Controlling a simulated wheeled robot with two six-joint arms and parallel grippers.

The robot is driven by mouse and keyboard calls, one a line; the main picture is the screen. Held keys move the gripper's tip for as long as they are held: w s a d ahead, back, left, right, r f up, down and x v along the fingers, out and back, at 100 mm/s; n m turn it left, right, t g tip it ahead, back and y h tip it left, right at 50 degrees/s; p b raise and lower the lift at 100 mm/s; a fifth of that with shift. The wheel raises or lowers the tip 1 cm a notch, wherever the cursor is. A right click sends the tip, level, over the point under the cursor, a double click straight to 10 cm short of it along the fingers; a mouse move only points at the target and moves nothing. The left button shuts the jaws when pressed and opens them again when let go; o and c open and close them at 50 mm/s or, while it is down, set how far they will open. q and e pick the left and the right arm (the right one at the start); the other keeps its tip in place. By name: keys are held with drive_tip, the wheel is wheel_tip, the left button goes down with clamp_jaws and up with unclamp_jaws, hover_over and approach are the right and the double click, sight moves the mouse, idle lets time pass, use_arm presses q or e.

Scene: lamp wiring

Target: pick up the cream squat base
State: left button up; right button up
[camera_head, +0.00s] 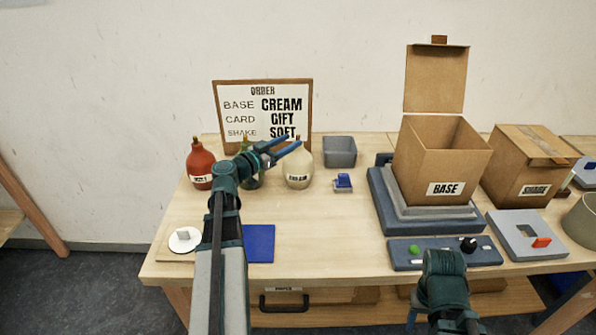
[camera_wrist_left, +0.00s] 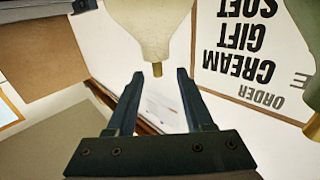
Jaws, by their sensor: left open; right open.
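A red bottle (camera_head: 201,165) stands to the left, and a green one (camera_head: 250,181) is partly hidden behind my left arm. The order board (camera_head: 263,108) stands behind. A grey bin (camera_head: 340,151) and a small blue part (camera_head: 342,183) are to the right. The table's middle is clear.

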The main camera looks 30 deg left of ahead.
use_arm(q)
drive_tip(key=x, duration=0.4)
drive_tip(key=shift+d+f, duration=0.15)
drive_tip(key=shift+f, duration=0.05)
clamp_jaws()
idle(1.2)
